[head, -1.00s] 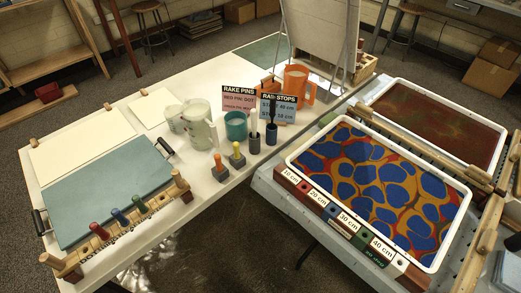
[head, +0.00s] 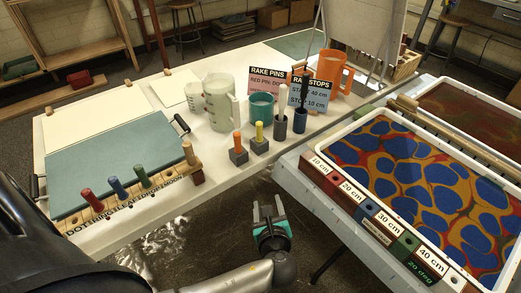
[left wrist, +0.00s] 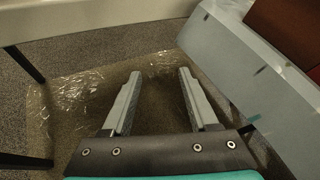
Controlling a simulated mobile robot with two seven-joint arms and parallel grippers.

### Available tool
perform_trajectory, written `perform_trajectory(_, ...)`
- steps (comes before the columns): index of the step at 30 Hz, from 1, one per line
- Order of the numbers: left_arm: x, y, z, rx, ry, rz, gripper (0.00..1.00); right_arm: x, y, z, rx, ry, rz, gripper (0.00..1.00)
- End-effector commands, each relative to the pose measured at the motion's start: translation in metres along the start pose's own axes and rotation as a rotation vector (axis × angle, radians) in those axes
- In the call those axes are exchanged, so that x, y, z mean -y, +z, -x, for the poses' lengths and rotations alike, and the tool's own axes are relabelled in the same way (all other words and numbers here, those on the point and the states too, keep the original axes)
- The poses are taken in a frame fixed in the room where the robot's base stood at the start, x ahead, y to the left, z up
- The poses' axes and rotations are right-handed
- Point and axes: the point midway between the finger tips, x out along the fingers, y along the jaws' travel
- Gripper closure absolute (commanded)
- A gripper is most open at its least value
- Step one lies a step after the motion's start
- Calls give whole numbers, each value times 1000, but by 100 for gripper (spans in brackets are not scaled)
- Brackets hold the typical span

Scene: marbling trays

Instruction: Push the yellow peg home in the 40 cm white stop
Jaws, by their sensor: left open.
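The yellow peg (head: 259,131) stands upright in a small grey block on the white table, beside an orange peg (head: 237,141) in a similar block. The stop rail (head: 340,192) runs along the near-left edge of the marbling tray, with coloured sections labelled 10 to 40 cm. The white 40 cm label (head: 430,253) is at its near end, and any hole there is too small to judge. My left gripper (head: 267,204) is open and empty, in front of the table and below the yellow peg in the picture. Its empty fingers (left wrist: 160,73) show over the floor in the left wrist view.
A marbling tray (head: 343,136) with blue and orange pattern fills the right. Jugs (head: 219,104), a teal cup (head: 262,106) and sign cards (head: 310,97) stand behind the pegs. A wooden rack (head: 117,205) with red, blue and green pegs is at left. A gap separates the tables.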

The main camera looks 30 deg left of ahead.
Motion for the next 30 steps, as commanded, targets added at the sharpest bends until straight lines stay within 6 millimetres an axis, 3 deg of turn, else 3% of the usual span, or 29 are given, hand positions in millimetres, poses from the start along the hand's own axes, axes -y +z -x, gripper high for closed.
perform_trajectory(1,13,20,3,99,-20,-62,40,-1,-6,-11,-9,2,-1,50)
perform_trajectory(3,25,51,14,215,-21,-133,40,-2,-12,-14,-16,5,-2,50)
perform_trajectory(6,33,83,30,335,-3,-197,40,-4,-19,-16,-22,7,-3,50)
perform_trajectory(9,36,101,41,402,15,-229,40,-4,-23,-16,-24,8,-4,50)
perform_trajectory(14,37,115,38,436,27,-243,40,-2,-30,-12,-29,5,-5,50)
perform_trajectory(30,38,141,-24,431,28,-242,40,11,-58,25,-36,-14,-14,50)
